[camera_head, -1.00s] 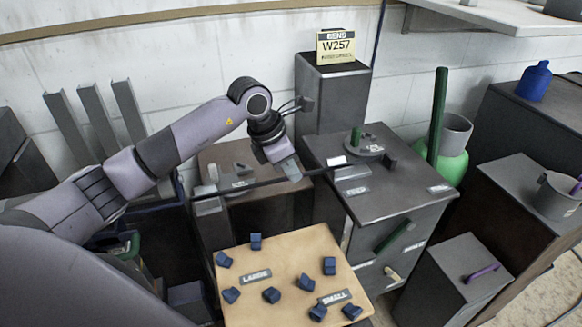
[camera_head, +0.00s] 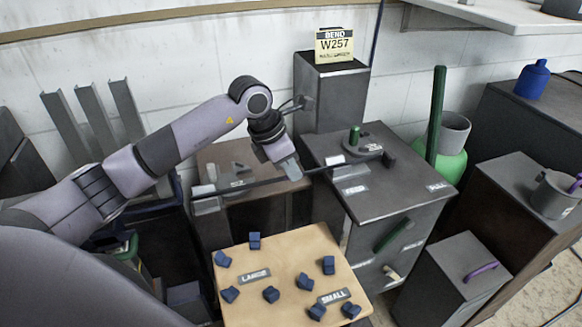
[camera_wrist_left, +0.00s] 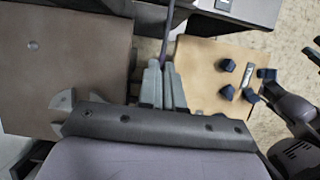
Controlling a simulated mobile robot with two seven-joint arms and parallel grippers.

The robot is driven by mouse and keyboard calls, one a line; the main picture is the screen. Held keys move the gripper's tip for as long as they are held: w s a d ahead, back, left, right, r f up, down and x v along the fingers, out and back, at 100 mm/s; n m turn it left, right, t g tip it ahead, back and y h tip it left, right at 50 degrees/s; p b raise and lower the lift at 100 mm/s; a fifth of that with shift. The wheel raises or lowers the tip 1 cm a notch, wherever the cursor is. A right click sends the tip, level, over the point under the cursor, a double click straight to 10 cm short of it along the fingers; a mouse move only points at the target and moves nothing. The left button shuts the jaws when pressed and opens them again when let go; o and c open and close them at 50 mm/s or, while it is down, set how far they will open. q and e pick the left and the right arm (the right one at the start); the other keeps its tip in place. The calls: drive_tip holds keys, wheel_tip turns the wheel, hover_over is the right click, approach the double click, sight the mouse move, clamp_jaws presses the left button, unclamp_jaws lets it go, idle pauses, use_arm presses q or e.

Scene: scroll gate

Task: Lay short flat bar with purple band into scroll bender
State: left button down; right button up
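My left gripper (camera_head: 292,174) is shut on a long thin dark flat bar (camera_head: 262,183), held roughly level. In the left wrist view the fingers (camera_wrist_left: 164,88) close on the bar (camera_wrist_left: 167,35), whose upper part looks purplish; I cannot make out a distinct band. The bar's right end reaches the left edge of the scroll bender (camera_head: 400,190), near a small white block and the feed label. Whether it touches the bender is unclear. The bender's top carries a round disc (camera_head: 372,149) with a green pin (camera_head: 355,136). My right gripper is not in view.
A tan board (camera_head: 290,258) with several blue blocks and two size labels lies in front. A brown-topped stand (camera_head: 225,155) is under the left arm.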

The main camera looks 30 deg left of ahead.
use_arm(q)
drive_tip(key=shift+f, duration=0.15)
drive_tip(key=c, duration=1.2)
unclamp_jaws()
drive_tip(key=v, duration=0.7)
drive_tip(key=shift+b, duration=0.3)
drive_tip(key=shift+s, duration=0.1)
